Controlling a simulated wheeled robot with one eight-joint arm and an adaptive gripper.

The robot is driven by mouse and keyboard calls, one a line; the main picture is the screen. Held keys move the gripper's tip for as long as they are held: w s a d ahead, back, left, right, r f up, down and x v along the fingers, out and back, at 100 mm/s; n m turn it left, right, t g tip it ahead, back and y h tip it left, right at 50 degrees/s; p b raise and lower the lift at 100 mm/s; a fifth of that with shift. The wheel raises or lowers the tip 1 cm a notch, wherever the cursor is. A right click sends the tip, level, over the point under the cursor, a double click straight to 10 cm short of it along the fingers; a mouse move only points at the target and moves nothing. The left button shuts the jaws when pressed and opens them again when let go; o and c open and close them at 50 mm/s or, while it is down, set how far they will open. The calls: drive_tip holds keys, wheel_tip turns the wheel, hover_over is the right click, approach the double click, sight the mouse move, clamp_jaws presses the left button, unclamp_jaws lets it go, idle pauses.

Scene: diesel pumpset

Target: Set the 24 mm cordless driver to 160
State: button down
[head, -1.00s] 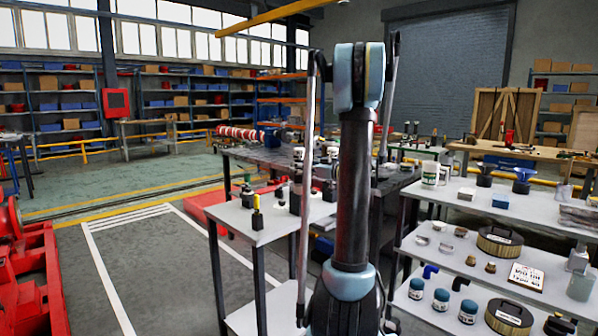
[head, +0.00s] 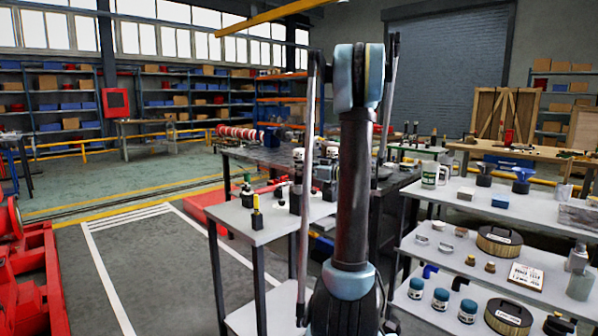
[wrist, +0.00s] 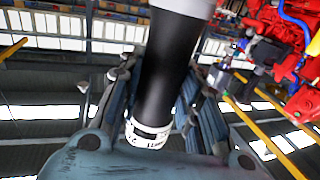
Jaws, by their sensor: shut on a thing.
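In the wrist view my gripper (wrist: 157,88) has its blue-grey fingers on both sides of a black cylindrical body (wrist: 168,65). The body has a pale section at the top of the picture and a white band with dark markings (wrist: 148,133) at its lower end. I take it to be the cordless driver, but its full shape does not show. The markings are too blurred to read a setting. My gripper is shut on this body. In the head view my own arm stands upright in the middle, and my gripper and the held body cannot be made out there.
A grey table (head: 235,222) with several small tools, one yellow-topped (head: 257,212), stands left of my arm. A dark workbench (head: 262,157) is behind it. White shelves (head: 408,243) with jars and filters stand at right. Red machinery (head: 35,265) is at left; the marked floor between is clear.

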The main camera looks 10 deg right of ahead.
drive_tip(key=shift+f, duration=0.65)
drive_tip(key=c, duration=1.1)
unclamp_jaws()
drive_tip(key=v, duration=1.2)
drive_tip(key=shift+f, duration=0.1)
